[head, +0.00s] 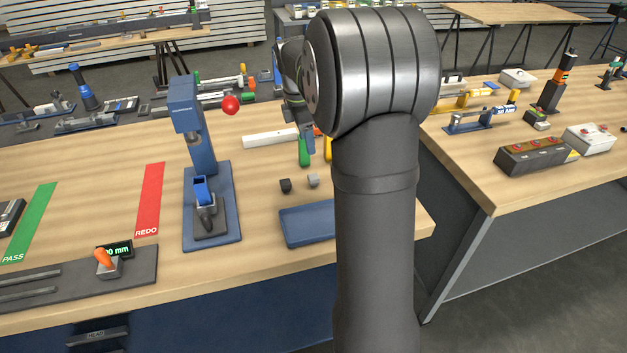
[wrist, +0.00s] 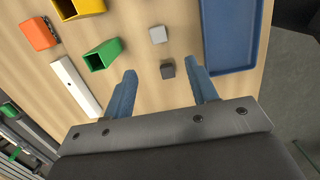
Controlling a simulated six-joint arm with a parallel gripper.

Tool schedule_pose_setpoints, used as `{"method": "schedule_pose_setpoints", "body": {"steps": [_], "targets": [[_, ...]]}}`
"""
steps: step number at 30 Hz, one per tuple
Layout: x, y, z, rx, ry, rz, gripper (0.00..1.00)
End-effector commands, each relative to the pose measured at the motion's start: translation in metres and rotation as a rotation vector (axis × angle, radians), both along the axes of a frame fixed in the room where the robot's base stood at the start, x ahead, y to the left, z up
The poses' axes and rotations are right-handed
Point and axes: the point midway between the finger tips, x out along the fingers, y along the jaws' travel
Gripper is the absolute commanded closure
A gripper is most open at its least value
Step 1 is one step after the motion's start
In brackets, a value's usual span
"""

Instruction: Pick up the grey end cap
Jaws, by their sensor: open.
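In the head view my arm hides much of the gripper.
The blue tray (head: 306,227) lies near the bench edge. A blue press (head: 211,205) stands to the left. A white bar (head: 271,138), a green bin (wrist: 103,54), a yellow bin (wrist: 78,8) and an orange bin (wrist: 39,34) lie nearby. Bare wood surrounds the cubes.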

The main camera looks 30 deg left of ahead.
Motion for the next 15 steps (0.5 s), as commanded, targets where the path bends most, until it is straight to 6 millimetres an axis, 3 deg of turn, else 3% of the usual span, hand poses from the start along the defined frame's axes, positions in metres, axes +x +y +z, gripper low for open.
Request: {"method": "schedule_pose_setpoints", "body": {"steps": [7,15], "targets": [[0.005,-0.005,-0.053,-0.001,0.003,-0.001,0.47],[0.007,-0.007,-0.076,0.001,0.001,0.000,0.47]]}}
